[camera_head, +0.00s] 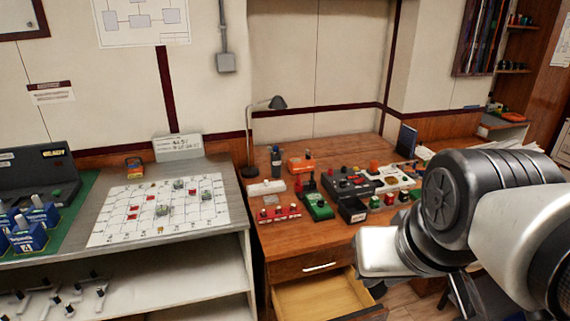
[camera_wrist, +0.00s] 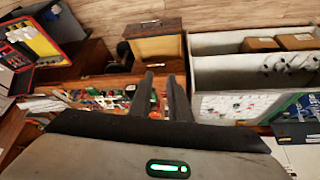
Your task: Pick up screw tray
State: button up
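I cannot tell for sure which object is the screw tray. A small dark open-looking box (camera_head: 352,211) stands near the front of the wooden desk, and a whitish shallow piece (camera_head: 266,187) lies at the desk's left; its contents are too small to read. My gripper (camera_wrist: 160,78) shows in the wrist view with two dark fingers apart and nothing visible between them. The desk items lie small and far off behind the fingers. In the head view my arm comes in from the right, and its end is in front of the desk's right side.
The wooden desk (camera_head: 285,240) holds a lamp (camera_head: 277,103), a red strip (camera_head: 279,214), a green device (camera_head: 319,208) and a black device (camera_head: 350,184). Its drawer (camera_head: 322,297) is pulled open below. A grey bench with a white board (camera_head: 158,210) stands left.

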aim_at(272, 216)
jog(key=i+j+z, duration=0.2)
jog(key=j, duration=0.2)
jog(key=i+j+z, duration=0.2)
jog(key=j, duration=0.25)
jog(key=j+z, duration=0.15)
jog(key=j, duration=0.3)
jog(key=i+j+z, duration=0.2)
jog(key=j, duration=0.3)
jog(key=j+z, duration=0.2)
jog(key=j, duration=0.25)
